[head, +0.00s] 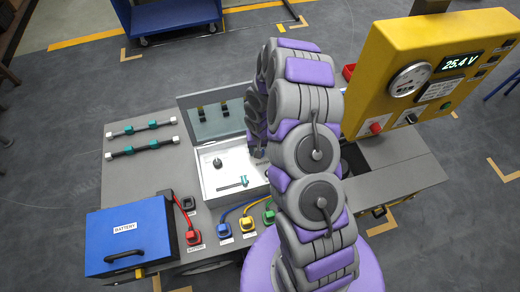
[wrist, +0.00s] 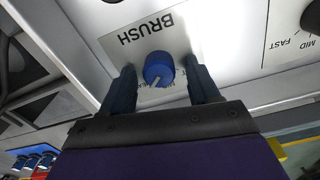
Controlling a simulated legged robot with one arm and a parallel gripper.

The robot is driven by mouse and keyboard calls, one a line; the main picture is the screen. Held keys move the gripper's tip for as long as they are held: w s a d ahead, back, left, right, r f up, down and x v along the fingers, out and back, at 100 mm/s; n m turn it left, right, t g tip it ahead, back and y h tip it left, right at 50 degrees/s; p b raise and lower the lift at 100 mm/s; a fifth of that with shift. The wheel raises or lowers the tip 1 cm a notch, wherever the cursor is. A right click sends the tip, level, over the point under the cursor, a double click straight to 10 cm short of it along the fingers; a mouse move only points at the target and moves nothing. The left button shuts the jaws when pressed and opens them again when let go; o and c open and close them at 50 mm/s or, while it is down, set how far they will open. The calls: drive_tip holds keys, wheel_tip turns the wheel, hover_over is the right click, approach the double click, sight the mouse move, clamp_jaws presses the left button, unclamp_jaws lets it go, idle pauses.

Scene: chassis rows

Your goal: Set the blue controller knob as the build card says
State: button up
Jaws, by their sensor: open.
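The blue knob (wrist: 158,69) sits on a pale plate marked BRUSH (wrist: 120,45), whose lettering is upside down in the wrist view. A pale pointer mark shows on the knob's lower side; small lettering below it is partly hidden. My gripper (wrist: 164,82) is open, with one dark finger on each side of the knob; I cannot tell whether they touch it. In the head view my arm hides the blue knob and most of the gripper, over the right side of an open white box (head: 212,188). I cannot make out a build card.
Another dark knob (wrist: 311,18) marked MID and FAST is at right in the wrist view. The head view shows a blue battery box (head: 130,237), coloured plugs (head: 225,231) and a yellow panel (head: 385,55) with a gauge and 25.4 V display. Dark floor surrounds the grey chassis.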

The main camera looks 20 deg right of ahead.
drive_tip(key=c, duration=1)
drive_tip(key=shift+c, duration=0.2)
